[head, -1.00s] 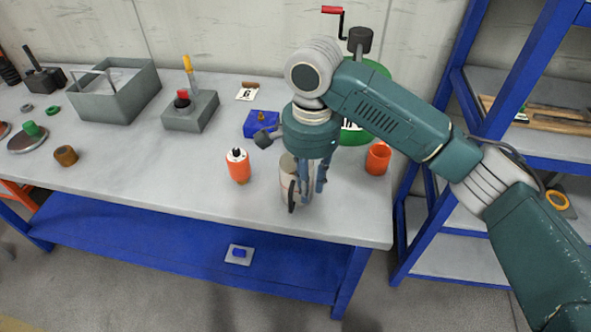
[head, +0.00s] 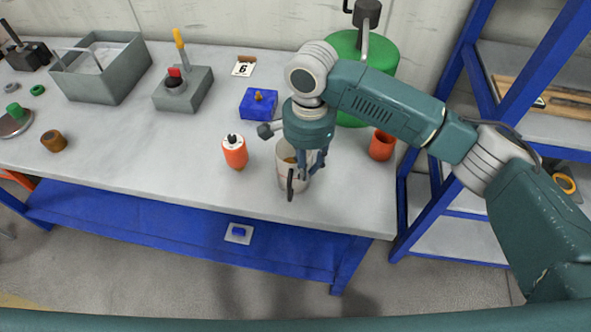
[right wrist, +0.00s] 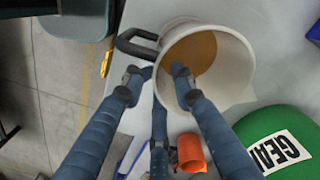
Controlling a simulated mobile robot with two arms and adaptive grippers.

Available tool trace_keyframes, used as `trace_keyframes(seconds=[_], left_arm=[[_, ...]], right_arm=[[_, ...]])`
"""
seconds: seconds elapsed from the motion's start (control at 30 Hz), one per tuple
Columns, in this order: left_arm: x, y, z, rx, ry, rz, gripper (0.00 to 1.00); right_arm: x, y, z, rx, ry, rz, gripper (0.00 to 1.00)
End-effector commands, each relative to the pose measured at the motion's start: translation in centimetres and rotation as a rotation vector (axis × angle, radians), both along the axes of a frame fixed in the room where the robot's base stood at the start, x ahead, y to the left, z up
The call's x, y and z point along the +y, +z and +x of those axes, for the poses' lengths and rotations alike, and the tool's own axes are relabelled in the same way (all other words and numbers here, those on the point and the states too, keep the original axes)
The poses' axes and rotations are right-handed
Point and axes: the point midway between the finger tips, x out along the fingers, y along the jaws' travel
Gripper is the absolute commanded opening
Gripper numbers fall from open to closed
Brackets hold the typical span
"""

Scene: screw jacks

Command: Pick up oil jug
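The oil jug (head: 283,157) is a cream, open-topped jug with a dark handle on its near side. It stands upright near the table's front edge. In the right wrist view the jug (right wrist: 237,85) shows amber oil inside and its handle at upper left. My right gripper (head: 309,168) points down at the jug's right rim. In the right wrist view one finger of this gripper (right wrist: 160,74) is over the opening and the others are outside the wall, near the handle. Whether they press on the wall cannot be told. My left gripper is out of view.
An orange bottle (head: 235,152) stands just left of the jug, and an orange cup (head: 382,146) to its right. Behind are a blue block (head: 258,105) and a green can (head: 382,55). A blue shelf (head: 456,98) borders the table's right side.

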Motion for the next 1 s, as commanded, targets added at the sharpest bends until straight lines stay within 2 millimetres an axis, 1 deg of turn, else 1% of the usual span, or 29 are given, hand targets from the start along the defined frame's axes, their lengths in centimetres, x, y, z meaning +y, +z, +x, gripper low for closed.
trace_keyframes(seconds=[0.2, 0.23, 0.3, 0.4, 0.5, 0.63, 0.67, 0.7, 0.77, 1.0], left_arm=[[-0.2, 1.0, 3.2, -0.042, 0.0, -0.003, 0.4], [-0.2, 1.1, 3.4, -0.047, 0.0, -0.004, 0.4], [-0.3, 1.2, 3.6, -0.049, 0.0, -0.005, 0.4], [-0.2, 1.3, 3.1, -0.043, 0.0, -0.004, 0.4], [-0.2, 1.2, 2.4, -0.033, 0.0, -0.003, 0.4], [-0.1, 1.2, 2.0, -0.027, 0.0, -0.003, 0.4], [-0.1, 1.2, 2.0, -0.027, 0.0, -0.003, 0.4], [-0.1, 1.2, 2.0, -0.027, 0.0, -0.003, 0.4], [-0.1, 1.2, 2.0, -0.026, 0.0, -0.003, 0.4], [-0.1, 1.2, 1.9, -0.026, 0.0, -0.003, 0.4]], right_arm=[[-0.1, -3.2, -0.1, 0.002, 0.0, -0.003, 0.24], [-0.1, -3.7, -0.1, 0.002, 0.0, -0.003, 0.24], [-0.1, -4.5, -0.1, 0.001, 0.0, -0.002, 0.24], [0.0, -5.2, -0.1, -0.001, 0.001, -0.002, 0.24], [0.0, -5.4, 0.0, -0.003, 0.002, 0.0, 0.24], [0.0, -5.4, 0.0, -0.003, 0.002, 0.0, 0.24], [0.0, -5.4, 0.0, -0.003, 0.002, 0.0, 0.2], [0.0, -5.4, 0.0, -0.003, 0.002, 0.0, 0.12], [0.0, -5.4, 0.0, -0.002, 0.002, -0.001, 0.0], [0.0, -5.2, 0.1, -0.004, 0.002, 0.001, 0.0]])
